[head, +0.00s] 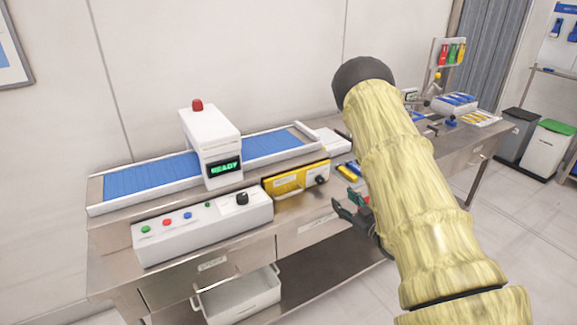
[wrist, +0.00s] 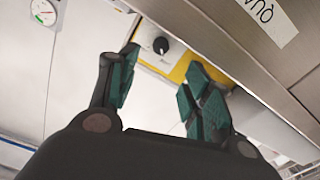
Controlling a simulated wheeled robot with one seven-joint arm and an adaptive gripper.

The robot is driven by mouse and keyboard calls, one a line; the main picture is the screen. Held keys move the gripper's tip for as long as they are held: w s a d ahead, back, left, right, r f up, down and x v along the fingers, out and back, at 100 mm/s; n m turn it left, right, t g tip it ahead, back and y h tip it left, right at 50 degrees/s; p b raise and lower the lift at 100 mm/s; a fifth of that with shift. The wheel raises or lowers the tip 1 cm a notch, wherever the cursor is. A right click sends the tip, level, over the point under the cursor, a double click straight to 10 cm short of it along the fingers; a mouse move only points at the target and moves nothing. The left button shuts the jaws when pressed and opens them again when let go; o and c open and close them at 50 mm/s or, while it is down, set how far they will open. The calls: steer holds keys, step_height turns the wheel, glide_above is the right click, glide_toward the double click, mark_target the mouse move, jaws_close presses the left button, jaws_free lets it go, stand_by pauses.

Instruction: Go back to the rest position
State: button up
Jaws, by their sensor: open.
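My gripper (head: 353,210) is in front of the workbench's front edge in the head view, near the right end of the yellow control box. Its dark fingers with green pads are spread apart and empty in the wrist view (wrist: 160,92). My arm, in a pale yellow sleeve, covers the middle right of the head view and hides part of the bench. The yellow control box (head: 290,183) with a black knob stands on the bench. It also shows behind the fingers in the wrist view (wrist: 176,67).
The workbench (head: 125,275) carries a blue conveyor (head: 150,178) under a white scanner reading READY (head: 214,140). A white button panel (head: 200,228) stands at the front. A white bin (head: 238,297) sits below. Blue and yellow items lie beside my arm. Two waste bins stand right; floor shows at lower right.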

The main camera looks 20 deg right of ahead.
steer(key=s+a+f+m+g+h, duration=0.15)
steer(key=s+a+f+g, duration=0.25)
steer(key=s+a+f, duration=0.5)
steer(key=s+a+f+m+g, duration=0.2)
steer(key=s+a+f+g, duration=0.35)
steer(key=f, duration=0.65)
steer(key=s+a+f+g, duration=0.2)
steer(key=s+a, duration=0.3)
steer(key=s, duration=0.3)
steer(key=s+a+f+g, duration=0.2)
steer(key=s+a, duration=0.3)
steer(key=s, duration=0.4)
steer(key=s+a+f+g, duration=0.2)
steer(key=s+a+g, duration=0.2)
steer(key=s, duration=0.5)
steer(key=shift+a+m, duration=0.45)
steer(key=shift+a, duration=0.15)
steer(key=shift+s+g, duration=0.1)
steer(key=shift+g, duration=0.15)
